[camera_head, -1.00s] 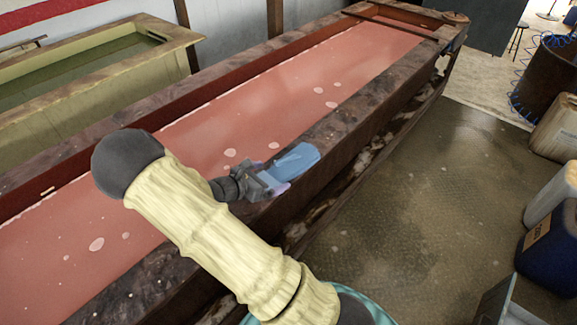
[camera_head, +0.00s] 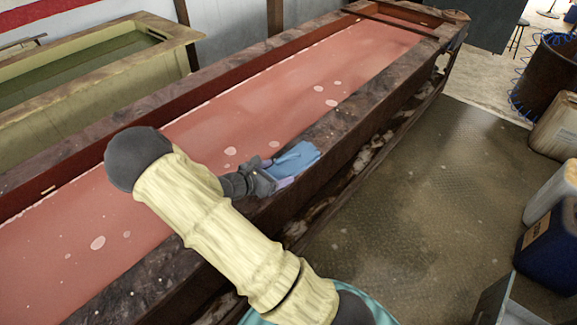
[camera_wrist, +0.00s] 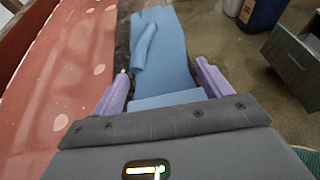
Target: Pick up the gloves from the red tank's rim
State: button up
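The blue gloves (camera_head: 297,157) lie on the dark near rim of the red tank (camera_head: 325,137). My gripper (camera_head: 275,172) is at the left end of the gloves, low over the rim. In the wrist view, the gloves (camera_wrist: 165,50) run between the two purple fingers of my gripper (camera_wrist: 163,72) and reach out past their tips. The gloves still rest at rim level. The cuff end is partly hidden by the gripper.
The tank's pink liquid (camera_head: 250,115) lies left of the rim, open to my arm. An olive tank (camera_head: 90,75) stands at the far left. Canisters (camera_head: 552,220) and a brown drum (camera_head: 548,78) stand at the right. The floor (camera_head: 430,190) between is clear.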

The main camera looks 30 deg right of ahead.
notch_tip(320, 180, up, 10)
jog(key=shift+b, duration=0.3)
dwell(0.5)
dwell(0.5)
